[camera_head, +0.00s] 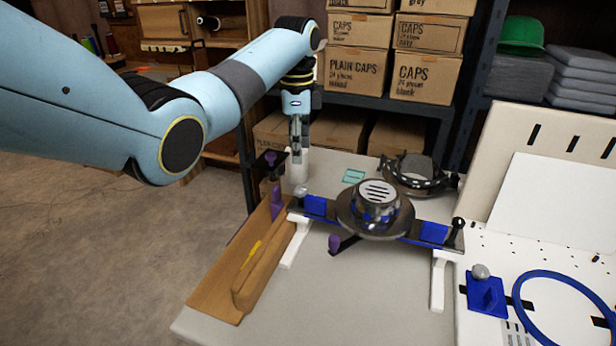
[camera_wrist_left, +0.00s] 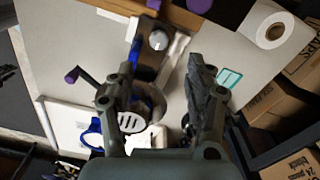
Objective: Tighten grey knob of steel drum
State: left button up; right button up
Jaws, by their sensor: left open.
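The steel drum (camera_head: 352,218) is a round dark-metal body with a slotted cap, mounted on a bar with blue blocks above the table. Its slotted top shows between my fingers in the left wrist view (camera_wrist_left: 130,122). A small grey knob (camera_head: 301,192) sits at the bar's left end; it also shows in the left wrist view (camera_wrist_left: 158,40), beyond my fingertips. My left gripper (camera_head: 298,140) points down above and behind that knob, apart from it. Its fingers (camera_wrist_left: 160,70) are open with nothing held. My right gripper is not in view.
Purple knobs (camera_head: 334,243) stick out near the drum. A wooden ledge (camera_head: 230,270) runs along the table's left edge. A dark ring-shaped fixture (camera_head: 412,173) stands behind the drum. A blue hoop (camera_head: 566,310) lies at right. The table front (camera_head: 330,310) is clear.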

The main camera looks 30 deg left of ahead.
pick_arm(q)
send_over(299, 189)
notch_tip(299, 189, down, 5)
jog(key=shift+r+b, duration=0.1)
jog(key=shift+b, duration=0.3)
notch_tip(299, 189, down, 3)
jog(key=shift+f+b, duration=0.1)
jog(key=shift+b, duration=0.25)
notch_tip(299, 189, down, 2)
jog(key=shift+f, duration=0.1)
jog(key=shift+c, duration=0.8)
jog(key=c, duration=0.9)
grip_shut()
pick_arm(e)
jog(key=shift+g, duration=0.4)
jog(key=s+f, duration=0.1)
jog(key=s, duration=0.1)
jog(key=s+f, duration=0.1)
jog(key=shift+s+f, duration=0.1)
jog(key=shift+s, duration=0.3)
